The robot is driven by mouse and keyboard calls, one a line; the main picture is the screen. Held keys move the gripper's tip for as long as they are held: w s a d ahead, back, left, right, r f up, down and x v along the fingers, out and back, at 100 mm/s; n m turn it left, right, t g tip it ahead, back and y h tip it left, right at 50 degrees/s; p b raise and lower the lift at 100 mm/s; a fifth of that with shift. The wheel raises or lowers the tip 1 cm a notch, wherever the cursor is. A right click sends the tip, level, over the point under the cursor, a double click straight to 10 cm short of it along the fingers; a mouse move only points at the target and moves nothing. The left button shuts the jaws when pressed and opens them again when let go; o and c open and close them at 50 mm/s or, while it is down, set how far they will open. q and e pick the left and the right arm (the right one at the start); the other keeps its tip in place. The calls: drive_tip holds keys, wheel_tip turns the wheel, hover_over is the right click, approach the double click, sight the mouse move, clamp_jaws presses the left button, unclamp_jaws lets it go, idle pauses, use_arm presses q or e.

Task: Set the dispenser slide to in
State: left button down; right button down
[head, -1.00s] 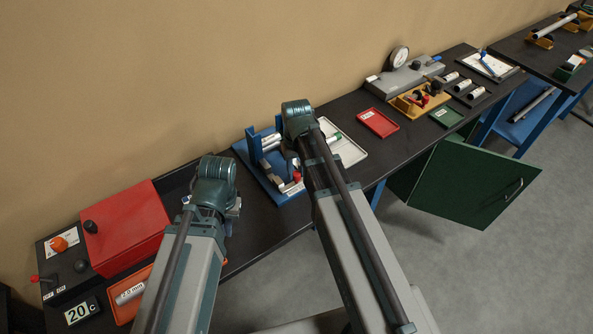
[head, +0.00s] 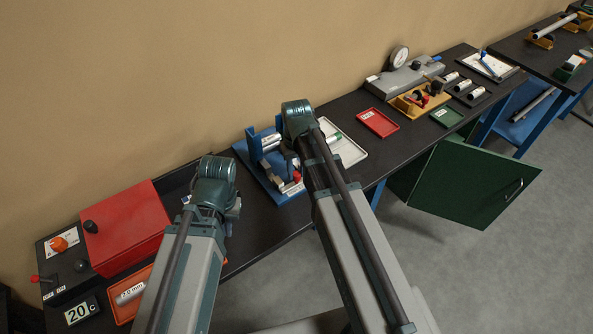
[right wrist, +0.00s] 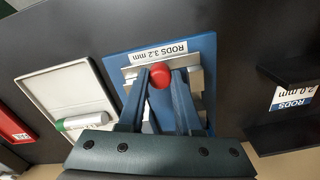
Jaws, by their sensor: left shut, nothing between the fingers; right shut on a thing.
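The blue dispenser (head: 276,184) stands on the black bench in the middle of the head view, labelled "RODS 3.2 mm" in the right wrist view (right wrist: 198,52). Its slide is a metal bar (right wrist: 197,80) with a red knob (right wrist: 160,74) at the front. My right gripper (right wrist: 161,80) is shut on the red knob, with a finger on each side of it. In the head view my right arm hides this gripper and part of the dispenser. My left gripper (head: 234,210) is shut and empty over the bench, left of the dispenser, mostly hidden by its wrist.
A white tray (head: 352,153) with a green-ended rod lies right of the dispenser. A red tray (head: 378,122) lies beyond it. A red-lidded box (head: 125,225) and an orange tray (head: 124,312) are at the left. A green cabinet door (head: 470,185) hangs open below the bench.

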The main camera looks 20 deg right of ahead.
drive_tip(key=w+a, duration=0.1)
drive_tip(key=w, duration=0.2)
drive_tip(key=w+a, duration=0.1)
drive_tip(key=w, duration=0.2)
drive_tip(key=w+a, duration=0.1)
drive_tip(key=w, duration=0.1)
drive_tip(key=shift+w, duration=0.4)
drive_tip(key=shift+s, duration=0.1)
drive_tip(key=c, duration=0.6)
unclamp_jaws()
